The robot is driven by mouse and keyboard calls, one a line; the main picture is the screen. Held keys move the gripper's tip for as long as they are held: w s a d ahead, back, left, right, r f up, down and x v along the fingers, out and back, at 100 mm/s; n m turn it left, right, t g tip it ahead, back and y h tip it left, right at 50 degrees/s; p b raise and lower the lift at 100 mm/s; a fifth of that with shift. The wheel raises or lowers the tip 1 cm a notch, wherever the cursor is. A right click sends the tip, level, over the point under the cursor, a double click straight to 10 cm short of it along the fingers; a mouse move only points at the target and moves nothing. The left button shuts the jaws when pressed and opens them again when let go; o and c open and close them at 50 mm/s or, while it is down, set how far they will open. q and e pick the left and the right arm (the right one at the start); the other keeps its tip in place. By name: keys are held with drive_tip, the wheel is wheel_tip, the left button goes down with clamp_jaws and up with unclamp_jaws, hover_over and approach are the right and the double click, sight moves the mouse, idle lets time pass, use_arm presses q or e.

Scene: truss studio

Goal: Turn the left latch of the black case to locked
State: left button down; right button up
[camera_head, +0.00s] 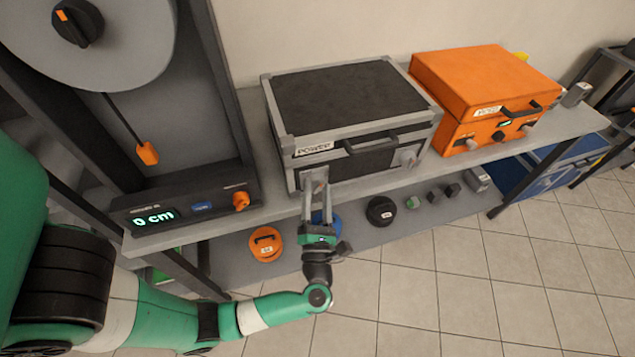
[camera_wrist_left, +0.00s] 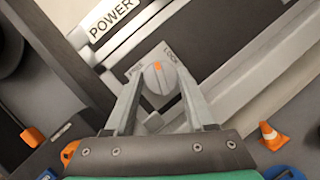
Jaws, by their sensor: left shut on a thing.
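The black case (camera_head: 345,95), labelled POWER, stands closed on the grey bench with its handle facing front. Its left latch is a round grey knob (camera_wrist_left: 158,77) with an orange mark, on a light plate. In the left wrist view the mark points up, between a small word at left, too blurred to read, and LOCK (camera_wrist_left: 171,53) at right. My left gripper (camera_head: 315,186) reaches the case's front left corner from below, its fingers shut on the latch knob from both sides. The right latch (camera_head: 408,157) is untouched. My right gripper is not in view.
An orange case (camera_head: 480,85) stands to the right on the bench (camera_head: 375,187). A device with a 0 cm display (camera_head: 155,218) stands at left. The lower shelf holds an orange round weight (camera_head: 265,244), a black one (camera_head: 381,210) and small blocks.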

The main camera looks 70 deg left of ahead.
use_arm(q)
drive_tip(key=m+h+p, duration=0.1)
drive_tip(key=m+p, duration=0.3)
drive_tip(key=p, duration=0.1)
drive_tip(key=r+m+h+p, duration=0.1)
drive_tip(key=m+h+p, duration=0.1)
drive_tip(key=m+p, duration=0.2)
drive_tip(key=m+h+p, duration=0.2)
drive_tip(key=m+p, duration=0.2)
drive_tip(key=p, duration=0.4)
drive_tip(key=shift+r, duration=0.15)
drive_tip(key=shift+f+m+g+p, duration=0.25)
drive_tip(key=shift+m+g+p, duration=0.15)
drive_tip(key=shift+m+p, duration=0.65)
drive_tip(key=shift+n, duration=0.25)
drive_tip(key=shift+c, duration=1.2)
unclamp_jaws()
drive_tip(key=shift+h, duration=0.3)
drive_tip(key=p+v, duration=0.1)
drive_tip(key=v, duration=1)
drive_tip(key=shift+s+d+p, duration=0.15)
drive_tip(key=shift+d+p, duration=0.15)
drive_tip(key=shift+p, duration=0.1)
